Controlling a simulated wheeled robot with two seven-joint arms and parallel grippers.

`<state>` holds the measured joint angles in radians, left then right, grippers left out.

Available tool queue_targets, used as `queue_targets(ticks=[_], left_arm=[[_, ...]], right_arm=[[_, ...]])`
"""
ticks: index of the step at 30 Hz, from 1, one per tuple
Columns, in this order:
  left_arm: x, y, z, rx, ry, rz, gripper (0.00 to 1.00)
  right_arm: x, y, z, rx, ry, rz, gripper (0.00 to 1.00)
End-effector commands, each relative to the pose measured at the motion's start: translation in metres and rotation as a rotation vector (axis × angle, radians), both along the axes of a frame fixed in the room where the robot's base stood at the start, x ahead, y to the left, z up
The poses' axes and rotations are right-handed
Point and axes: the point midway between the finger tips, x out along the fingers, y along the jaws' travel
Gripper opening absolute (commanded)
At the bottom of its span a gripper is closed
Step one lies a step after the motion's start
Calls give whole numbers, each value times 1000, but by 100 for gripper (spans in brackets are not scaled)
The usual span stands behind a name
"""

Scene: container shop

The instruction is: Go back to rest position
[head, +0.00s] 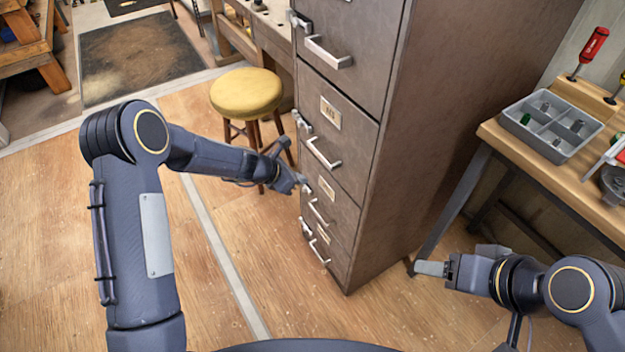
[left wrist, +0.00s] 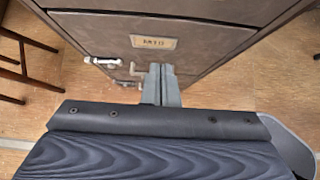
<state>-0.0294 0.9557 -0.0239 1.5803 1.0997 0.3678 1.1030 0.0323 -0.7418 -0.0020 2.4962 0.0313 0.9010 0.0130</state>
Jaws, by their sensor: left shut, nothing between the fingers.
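My left gripper (head: 301,181) is shut and empty, close in front of the grey filing cabinet (head: 420,110). In the left wrist view its closed fingers (left wrist: 160,84) point at the cabinet front, below a label plate. I cannot tell whether the fingertips touch the cabinet. All the cabinet drawers in view look shut. My right gripper (head: 432,268) is low at the right, beside the workbench leg. Its finger shows from the side, and I cannot tell whether it is open or shut.
A workbench (head: 560,185) with a grey divided tray (head: 551,125) and a red screwdriver (head: 590,50) stands at the right. A yellow stool (head: 246,94) stands left of the cabinet. A dark mat (head: 140,57) lies at the back left. The wooden floor at the left is clear.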

Motion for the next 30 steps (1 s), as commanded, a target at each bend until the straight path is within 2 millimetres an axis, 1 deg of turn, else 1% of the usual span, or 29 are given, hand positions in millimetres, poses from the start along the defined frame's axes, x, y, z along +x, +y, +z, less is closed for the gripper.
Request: queue_targets(ticks=[1, 6, 15, 17, 20, 23, 24, 26, 27, 29, 30], left_arm=[[-3, 7, 9, 1, -2, 4, 0], [-12, 20, 24, 1, -1, 1, 0], [-16, 25, 28, 2, 1, 1, 0], [-17, 26, 34, 5, -10, -9, 0], [-23, 33, 62, 29, -71, -68, 0], [-41, 47, 114, 90, -195, -196, 0], [-52, 53, 138, 124, -254, -262, 0], [-74, 63, 172, 185, -350, -372, 0], [-90, 70, 193, 230, -412, -445, 0], [-116, 79, 219, 298, -501, -554, 0], [-134, 86, 236, 348, -558, -627, 0]], right_arm=[[0, 0, 2, 0, -1, 0, 65], [0, 0, 4, 0, -1, 0, 65], [0, 0, 4, 0, -1, 0, 65], [0, 0, 5, 0, -1, 0, 65], [0, 0, 9, 0, -1, 0, 65], [0, 0, 17, 0, 0, 0, 65], [0, 0, 21, 0, 0, 0, 65], [0, 0, 26, 0, 0, 0, 65], [0, 0, 29, 0, 0, 0, 65], [0, 0, 34, 0, -1, 0, 65], [0, 0, 37, 0, -1, 0, 65]])
